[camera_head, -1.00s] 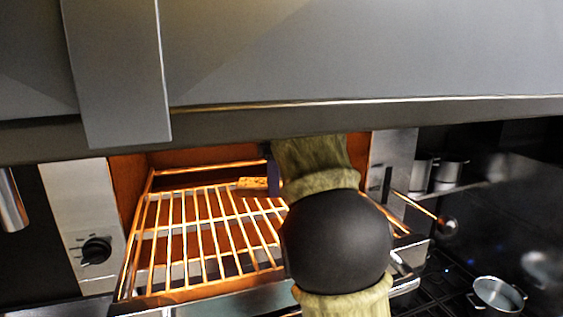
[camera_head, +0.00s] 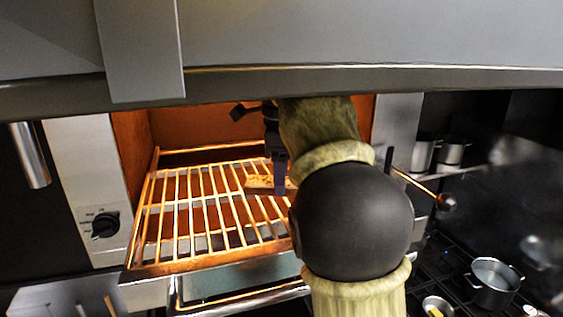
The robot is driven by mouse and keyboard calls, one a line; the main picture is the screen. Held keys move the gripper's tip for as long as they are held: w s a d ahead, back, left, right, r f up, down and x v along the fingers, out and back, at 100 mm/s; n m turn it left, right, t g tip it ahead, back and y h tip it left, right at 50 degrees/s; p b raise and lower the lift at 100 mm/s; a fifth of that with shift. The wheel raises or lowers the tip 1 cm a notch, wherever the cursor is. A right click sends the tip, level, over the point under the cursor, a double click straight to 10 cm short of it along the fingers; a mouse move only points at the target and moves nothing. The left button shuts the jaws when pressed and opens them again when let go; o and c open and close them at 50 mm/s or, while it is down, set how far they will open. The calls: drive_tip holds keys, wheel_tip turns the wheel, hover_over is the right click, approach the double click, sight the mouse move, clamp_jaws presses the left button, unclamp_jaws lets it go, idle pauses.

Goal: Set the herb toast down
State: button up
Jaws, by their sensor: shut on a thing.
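The herb toast (camera_head: 259,182) is a small golden-brown slice at the right part of the wire rack (camera_head: 188,205), inside the glowing orange grill. My gripper (camera_head: 279,180) reaches into the grill from the right and is shut on the toast. A dark finger covers part of the toast, and my arm hides the rack's right side. The toast is at or just over the rack bars; I cannot tell whether it touches them.
A grey hood (camera_head: 330,40) hangs low across the top. A control knob (camera_head: 104,225) is on the left panel. A rod with a dark ball end (camera_head: 446,202) sticks out at right. A pot (camera_head: 495,280) stands on the stove at lower right.

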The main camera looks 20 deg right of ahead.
drive_tip(key=shift+w+f, duration=0.25)
drive_tip(key=shift+f, duration=0.75)
drive_tip(key=shift+a+f, duration=0.15)
drive_tip(key=shift+s+d, duration=0.2)
drive_tip(key=shift+d, duration=0.2)
drive_tip(key=shift+f, duration=0.1)
drive_tip(key=shift+a+f, duration=0.15)
drive_tip(key=shift+a, duration=0.05)
drive_tip(key=shift+w+f+b, duration=0.2)
drive_tip(key=shift+f+b, duration=0.1)
drive_tip(key=shift+b, duration=0.1)
